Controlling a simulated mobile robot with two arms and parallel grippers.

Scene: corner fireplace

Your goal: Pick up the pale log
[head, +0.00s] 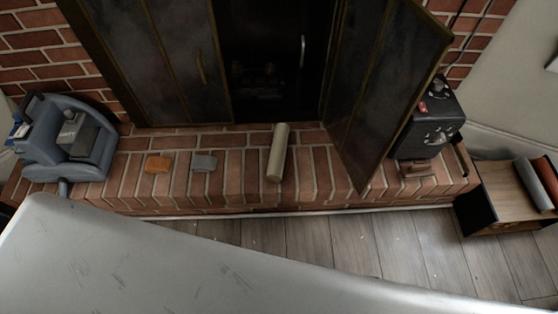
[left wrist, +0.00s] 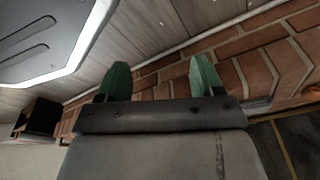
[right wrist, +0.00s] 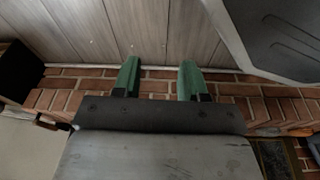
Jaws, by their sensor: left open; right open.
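The pale log (head: 277,152) lies on the brick hearth in the head view, in front of the open fireplace. It points from the fireplace toward the hearth's front edge. My left gripper (left wrist: 160,78) shows in the left wrist view with its two green fingers apart and nothing between them. My right gripper (right wrist: 159,78) shows in the right wrist view, also open and empty. Neither gripper is in the head view, and I cannot make out the pale log in either wrist view.
An open fireplace door (head: 385,85) stands right of the log. An orange block (head: 158,163) and a grey block (head: 204,162) lie left of it. A blue-grey machine (head: 80,150) and a black box (head: 432,120) stand on the hearth. A wooden crate (head: 503,207) holds rolls at right.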

